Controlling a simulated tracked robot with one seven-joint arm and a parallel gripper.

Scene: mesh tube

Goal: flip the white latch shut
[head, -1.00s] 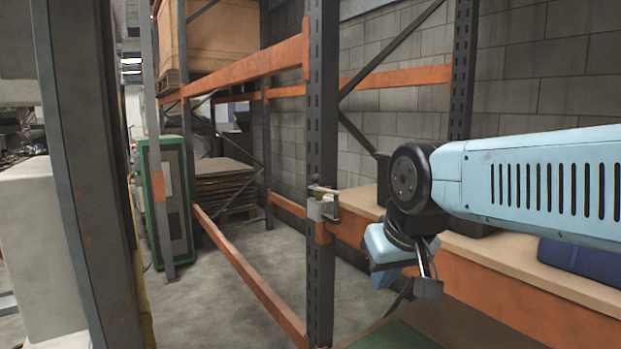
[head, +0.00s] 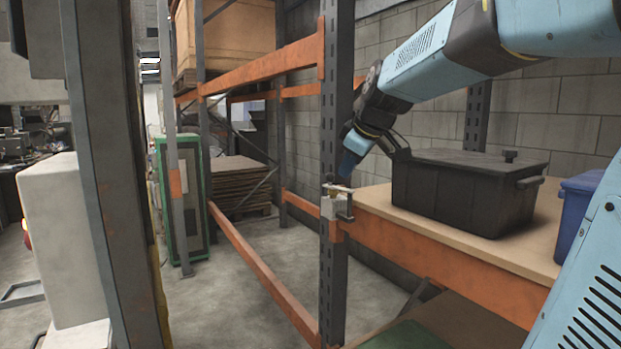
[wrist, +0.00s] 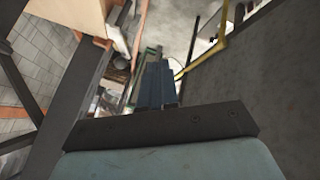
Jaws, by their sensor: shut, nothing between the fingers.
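A small pale latch unit (head: 333,208) with a dark bracket-like handle is fixed to the dark rack post, level with the orange shelf beam, in the head view. A light strip shows on its top; the exact position of the latch lever is too small to tell. My gripper (head: 347,168) is shut and empty, pointing down, just above the latch unit. Whether it touches the latch cannot be told. In the wrist view my gripper (wrist: 155,85) shows as dark blue fingers close together, and I cannot make out the latch there.
A black lidded box (head: 455,190) stands on the wooden shelf right of the post, with a blue bin (head: 576,215) farther right. The dark rack post (head: 332,280) and orange beam (head: 440,252) are close by. Open floor (head: 265,260) lies left of the post.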

